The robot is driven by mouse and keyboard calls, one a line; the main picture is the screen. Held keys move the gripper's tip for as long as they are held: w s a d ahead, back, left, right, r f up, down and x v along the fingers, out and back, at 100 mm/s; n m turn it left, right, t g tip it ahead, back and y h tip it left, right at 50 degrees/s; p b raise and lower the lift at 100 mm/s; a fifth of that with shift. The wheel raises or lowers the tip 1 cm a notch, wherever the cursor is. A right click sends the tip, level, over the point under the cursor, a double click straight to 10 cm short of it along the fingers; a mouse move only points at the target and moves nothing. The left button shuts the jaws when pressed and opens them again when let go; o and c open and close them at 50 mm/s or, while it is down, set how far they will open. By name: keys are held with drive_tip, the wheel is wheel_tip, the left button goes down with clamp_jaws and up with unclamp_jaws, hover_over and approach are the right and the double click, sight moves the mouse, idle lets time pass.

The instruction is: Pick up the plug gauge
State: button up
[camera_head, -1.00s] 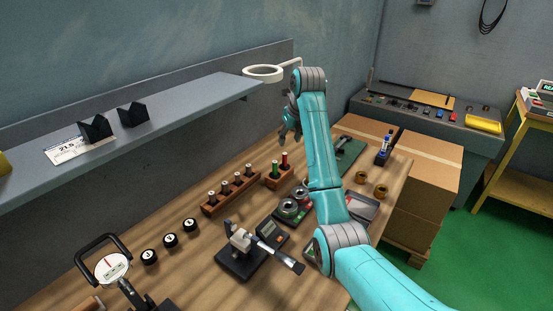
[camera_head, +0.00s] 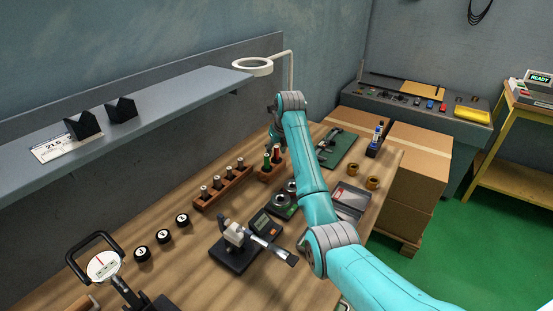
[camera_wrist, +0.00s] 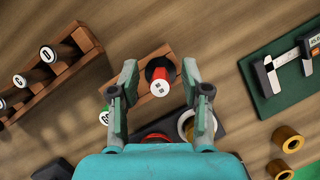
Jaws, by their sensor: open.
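A small wooden block (camera_head: 264,176) holds upright gauges with green and red ends; the block (camera_wrist: 148,104) also shows in the wrist view. The red-and-black plug gauge (camera_wrist: 160,72) lies between my gripper's two fingers (camera_wrist: 160,88) in the wrist view. The fingers are open and apart, with visible space beside the gauge. A green gauge end (camera_wrist: 104,117) is partly hidden by the left finger. In the head view, my gripper (camera_head: 275,138) is at the block, its fingertips partly hidden. Whether the fingers touch the gauge cannot be told.
A longer wooden rack (camera_head: 222,188) of lettered plugs stands to the left; it also shows in the wrist view (camera_wrist: 60,75). Ring gauges (camera_head: 282,205) sit close by. A caliper on a green mat (camera_wrist: 285,75) lies to the right. A shelf (camera_head: 150,105) overhangs the back.

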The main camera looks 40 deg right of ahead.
clamp_jaws()
idle(0.3)
wheel_tip(320, 180, up, 14)
drive_tip(key=shift+r, duration=0.25)
idle(1.1)
drive_tip(key=shift+f, duration=0.1)
